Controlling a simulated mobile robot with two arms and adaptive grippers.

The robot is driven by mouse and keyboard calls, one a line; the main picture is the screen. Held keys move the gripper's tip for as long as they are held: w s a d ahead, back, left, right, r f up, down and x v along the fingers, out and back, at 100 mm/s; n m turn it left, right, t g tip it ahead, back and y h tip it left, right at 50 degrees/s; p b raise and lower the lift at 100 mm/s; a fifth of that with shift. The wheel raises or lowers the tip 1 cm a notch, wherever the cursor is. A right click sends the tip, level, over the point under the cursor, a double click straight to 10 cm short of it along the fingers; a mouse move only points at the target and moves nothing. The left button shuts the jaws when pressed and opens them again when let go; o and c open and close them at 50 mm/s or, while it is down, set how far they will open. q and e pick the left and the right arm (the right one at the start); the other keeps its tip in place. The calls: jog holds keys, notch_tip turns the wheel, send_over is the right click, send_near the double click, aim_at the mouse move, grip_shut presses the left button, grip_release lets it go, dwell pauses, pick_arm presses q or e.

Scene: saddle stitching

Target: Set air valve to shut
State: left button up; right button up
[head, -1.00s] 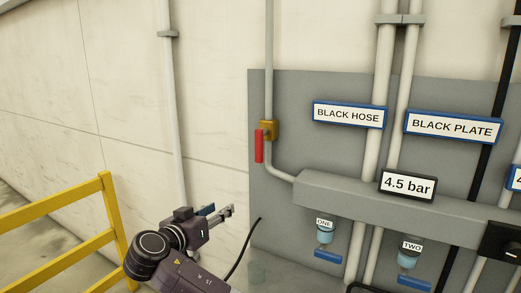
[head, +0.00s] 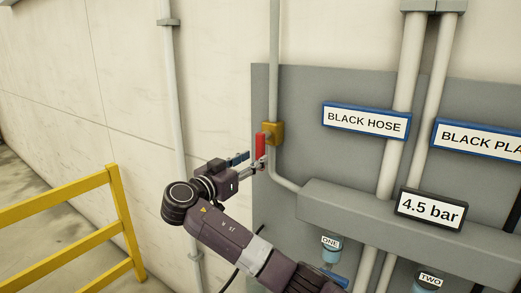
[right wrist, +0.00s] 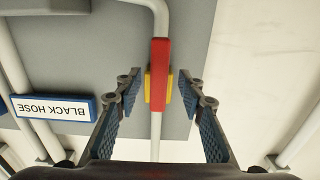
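The air valve has a yellow body (head: 275,132) on a thin grey pipe and a red lever handle (head: 260,147). The handle hangs in line with the vertical pipe. In the right wrist view, which is upside down, the red handle (right wrist: 160,70) lies in front of the yellow body (right wrist: 148,88). My right gripper (head: 252,162) is at the handle in the head view. In its wrist view the gripper (right wrist: 159,90) is open, with one finger on each side of the handle and a gap to both. My left gripper is out of view.
A grey panel (head: 310,100) carries the pipes, a BLACK HOSE sign (head: 366,120) and a 4.5 bar display (head: 430,208) on a grey box duct right of the valve. A yellow railing (head: 60,200) stands at left. A vertical pipe (head: 170,90) runs left of the panel.

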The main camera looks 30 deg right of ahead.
aim_at(258, 157)
jog(key=p+x, duration=0.1)
jog(key=x, duration=0.3)
jog(key=shift+s, duration=0.1)
jog(key=shift+d+f+p, duration=0.2)
jog(key=shift+d+p, duration=0.1)
jog(key=shift+d, duration=0.05)
jog(key=shift+a, duration=0.25)
jog(key=shift+r, duration=0.1)
jog(key=shift+c, duration=0.9)
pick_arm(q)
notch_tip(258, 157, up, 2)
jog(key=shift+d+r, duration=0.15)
pick_arm(e)
grip_shut()
